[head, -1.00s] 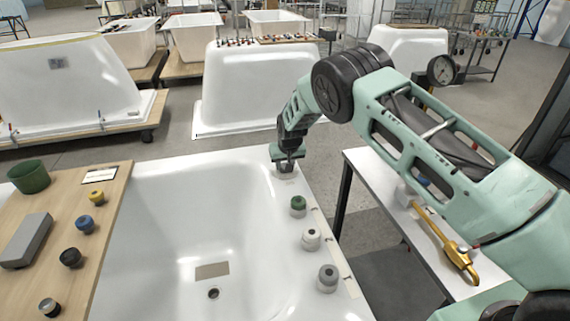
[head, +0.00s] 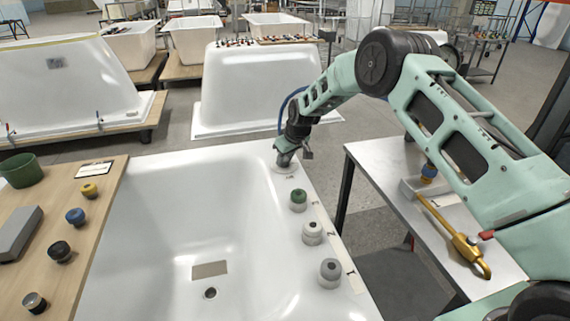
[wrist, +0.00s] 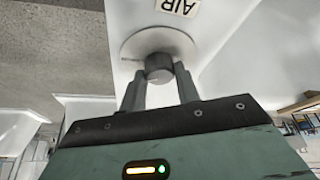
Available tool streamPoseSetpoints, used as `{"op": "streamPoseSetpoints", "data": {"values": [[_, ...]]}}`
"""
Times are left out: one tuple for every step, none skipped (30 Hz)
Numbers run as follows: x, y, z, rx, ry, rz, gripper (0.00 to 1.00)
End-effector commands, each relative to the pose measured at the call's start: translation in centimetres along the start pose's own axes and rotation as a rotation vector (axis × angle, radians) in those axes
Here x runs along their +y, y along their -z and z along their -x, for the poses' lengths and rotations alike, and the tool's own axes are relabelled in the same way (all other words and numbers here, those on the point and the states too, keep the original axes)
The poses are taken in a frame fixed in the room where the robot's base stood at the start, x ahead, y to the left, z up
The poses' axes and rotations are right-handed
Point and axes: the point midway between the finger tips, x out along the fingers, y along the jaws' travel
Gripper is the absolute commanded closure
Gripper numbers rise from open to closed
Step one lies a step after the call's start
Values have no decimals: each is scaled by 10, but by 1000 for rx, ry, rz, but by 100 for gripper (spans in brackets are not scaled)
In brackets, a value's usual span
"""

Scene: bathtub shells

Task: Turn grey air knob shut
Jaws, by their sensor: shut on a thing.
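The grey air knob (wrist: 159,68) sits on a round pale base plate (wrist: 140,44) on the tub rim, with an "AIR" label (wrist: 179,6) beside it in the wrist view. My gripper (wrist: 159,82) is shut on the knob, one finger on each side. In the head view my gripper (head: 286,160) is at the far right corner of the white tub (head: 190,190), and it mostly hides the knob there. The knob's exact turn angle cannot be told.
A green knob (head: 298,200) and two grey-white knobs (head: 312,233) (head: 330,272) line the right rim. A wooden board (head: 85,215) with several knobs and a green pot (head: 20,170) lies left. A side table (head: 395,190) holds a brass tool (head: 450,235).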

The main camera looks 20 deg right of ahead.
Motion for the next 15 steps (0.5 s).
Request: {"op": "streamPoseSetpoints", "data": {"values": [[3, -2, -4, 2, 17, 38, 91], [2, -1, -4, 3, 29, 64, 91], [3, -1, -3, 3, 43, 99, 91], [3, -1, -3, 3, 54, 126, 91], [3, -1, -3, 3, 65, 151, 91], [3, -1, -3, 2, 80, 188, 91], [4, -1, -3, 3, 90, 214, 91], [4, -1, -3, 2, 101, 239, 91], [4, -1, -4, 2, 116, 275, 91], [4, -1, -4, 2, 127, 302, 91], [4, -1, -3, 2, 137, 327, 91], [4, 0, -3, 3, 152, 363, 91], [4, -1, -3, 2, 163, 389, 91], [5, 0, -3, 3, 173, 415, 91], [5, 0, -3, 2, 187, 451, 91]]}}
